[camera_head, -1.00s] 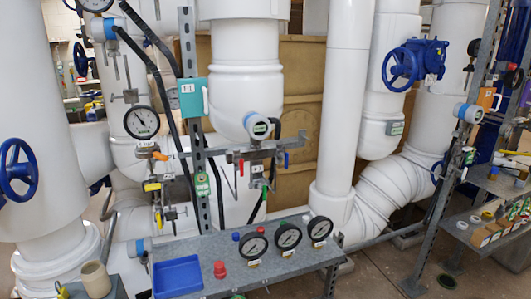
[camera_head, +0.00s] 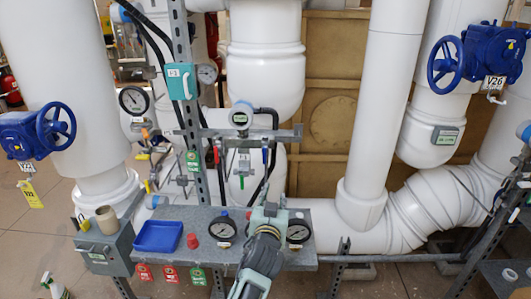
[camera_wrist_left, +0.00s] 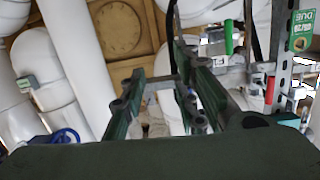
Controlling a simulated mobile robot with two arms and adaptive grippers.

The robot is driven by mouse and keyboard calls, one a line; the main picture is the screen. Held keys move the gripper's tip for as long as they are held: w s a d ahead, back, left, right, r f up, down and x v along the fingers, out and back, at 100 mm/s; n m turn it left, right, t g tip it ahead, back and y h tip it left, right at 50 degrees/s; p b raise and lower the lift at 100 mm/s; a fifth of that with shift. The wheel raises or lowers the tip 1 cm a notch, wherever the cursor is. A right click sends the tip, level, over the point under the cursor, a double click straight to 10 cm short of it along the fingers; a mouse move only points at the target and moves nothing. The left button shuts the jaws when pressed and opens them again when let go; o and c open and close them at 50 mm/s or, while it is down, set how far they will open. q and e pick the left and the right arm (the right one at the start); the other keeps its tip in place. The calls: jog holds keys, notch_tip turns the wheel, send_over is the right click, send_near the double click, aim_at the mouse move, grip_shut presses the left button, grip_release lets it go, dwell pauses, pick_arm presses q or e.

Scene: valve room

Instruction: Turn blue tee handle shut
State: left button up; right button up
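The blue tee handle (camera_head: 265,155) is small and hangs at the right of the grey valve manifold (camera_head: 285,134) in the head view. A red handle (camera_head: 216,155) and a green one (camera_head: 242,163) hang left of it. My left gripper (camera_head: 268,212) is below the manifold, in front of the gauge shelf, and apart from the blue handle. In the left wrist view the fingers of my left gripper (camera_wrist_left: 160,90) stand apart with nothing between them. The green handle (camera_wrist_left: 229,37) and red handle (camera_wrist_left: 270,90) show there. I cannot make out the blue tee handle there. My right gripper is not in view.
The grey shelf (camera_head: 300,262) holds gauges (camera_head: 222,229), a blue tray (camera_head: 158,236) and a red knob (camera_head: 193,241). A steel upright (camera_head: 190,110) stands left of the manifold. Thick white pipes (camera_head: 385,110) and blue handwheels (camera_head: 445,62) stand around. Open floor shows at left.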

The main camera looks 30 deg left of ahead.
pick_arm(q)
jog(key=n+y, duration=0.2)
send_near(264, 155)
jog(key=shift+t, duration=0.4)
jog(key=x, duration=0.2)
jog(key=p+x, duration=0.1)
jog(key=x, duration=0.1)
jog(key=p+x, duration=0.1)
jog(key=x, duration=0.2)
jog(key=shift+a+f, duration=0.1)
jog(key=shift+f, duration=0.15)
jog(key=shift+w+a, duration=0.3)
jog(key=shift+w, duration=0.2)
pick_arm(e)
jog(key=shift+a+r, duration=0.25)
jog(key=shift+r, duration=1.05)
pick_arm(q)
jog(key=shift+c, duration=0.5)
jog(key=shift+f, duration=0.1)
grip_shut()
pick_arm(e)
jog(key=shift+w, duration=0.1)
